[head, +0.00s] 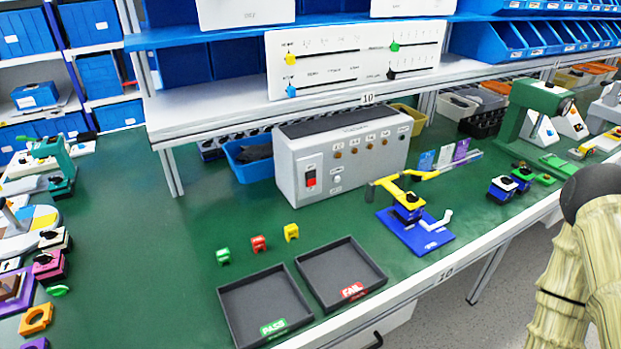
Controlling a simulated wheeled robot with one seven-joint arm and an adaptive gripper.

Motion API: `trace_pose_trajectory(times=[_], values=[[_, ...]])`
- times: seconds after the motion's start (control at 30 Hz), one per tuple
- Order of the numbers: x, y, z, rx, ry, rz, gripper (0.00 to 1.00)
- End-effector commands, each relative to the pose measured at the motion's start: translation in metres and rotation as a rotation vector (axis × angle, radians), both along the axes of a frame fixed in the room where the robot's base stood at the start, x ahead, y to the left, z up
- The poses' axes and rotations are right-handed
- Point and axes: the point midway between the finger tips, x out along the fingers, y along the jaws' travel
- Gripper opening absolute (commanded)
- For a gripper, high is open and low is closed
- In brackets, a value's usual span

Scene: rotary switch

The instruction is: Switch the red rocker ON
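The red rocker (311,178) sits in a white plate on the left part of the grey control box's front. It is too small to tell which way it is tipped. The grey control box (372,166) stands on the green bench under the shelf. A round white knob or button (337,179) is right of the rocker, and a row of small brown knobs (354,147) runs along the upper front. My gripper is not in view; part of my arm shows at the right edge, well away from the box.
Two dark trays, marked PASS (229,305) and FAIL (312,275), lie in front of the box. Small green, red and yellow blocks (291,232) lie behind them. A yellow-and-blue fixture (432,243) stands right of the FAIL tray. A shelf (200,118) overhangs behind the box.

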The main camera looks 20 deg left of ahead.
Motion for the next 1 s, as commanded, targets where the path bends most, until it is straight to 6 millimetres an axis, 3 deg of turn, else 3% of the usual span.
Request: trace_pose_trajectory(times=[0.37,0.6,1.0], values=[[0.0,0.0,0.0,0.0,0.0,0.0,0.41],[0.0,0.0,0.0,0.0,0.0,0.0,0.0],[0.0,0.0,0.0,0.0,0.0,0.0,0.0]])
